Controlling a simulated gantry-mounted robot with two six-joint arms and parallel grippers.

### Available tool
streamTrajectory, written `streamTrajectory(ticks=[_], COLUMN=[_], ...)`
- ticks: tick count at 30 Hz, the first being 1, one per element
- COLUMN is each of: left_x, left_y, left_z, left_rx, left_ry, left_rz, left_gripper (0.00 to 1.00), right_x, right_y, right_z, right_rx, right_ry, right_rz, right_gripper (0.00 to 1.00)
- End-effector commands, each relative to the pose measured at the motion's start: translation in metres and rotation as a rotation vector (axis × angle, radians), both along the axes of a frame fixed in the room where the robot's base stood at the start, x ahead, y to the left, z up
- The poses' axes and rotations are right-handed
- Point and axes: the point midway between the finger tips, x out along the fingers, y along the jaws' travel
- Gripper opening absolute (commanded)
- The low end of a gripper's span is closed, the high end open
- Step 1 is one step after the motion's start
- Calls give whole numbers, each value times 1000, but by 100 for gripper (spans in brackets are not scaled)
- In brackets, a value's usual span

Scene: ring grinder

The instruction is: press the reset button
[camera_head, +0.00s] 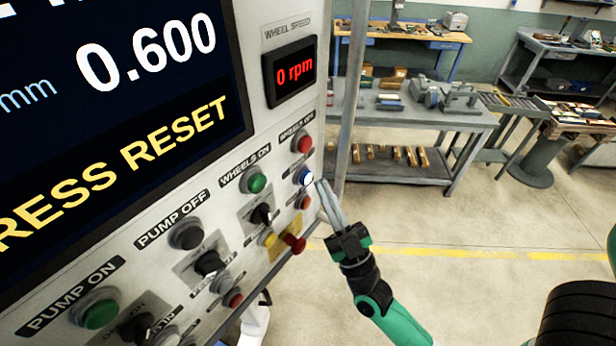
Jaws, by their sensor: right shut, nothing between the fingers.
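A blue-white lit button (304,176) sits on the grey control panel, below the red wheels-off button (304,143). I cannot read a label for the lit button; it may be the reset button. My right gripper (323,186) is shut and empty, its fingertips just right of the lit button. I cannot tell whether they touch it. The screen (120,110) shows 0.600 mm and yellow text reading "RESS RESET", cut at the left. My left gripper is not in view.
The panel also carries a green wheels-on button (257,183), a red knob on yellow (293,243), a grey pump-off button (186,236) and a green pump-on button (100,313).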

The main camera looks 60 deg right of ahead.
Motion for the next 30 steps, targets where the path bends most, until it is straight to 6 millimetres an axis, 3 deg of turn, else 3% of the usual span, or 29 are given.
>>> streamTrajectory(ticks=[30], left_x=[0], left_y=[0], left_z=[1], left_rx=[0], left_ry=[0], left_rz=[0], left_gripper=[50], right_x=[11], right_y=[-2], right_z=[0], right_rx=[0], right_ry=[0], right_rz=[0], right_gripper=[0])
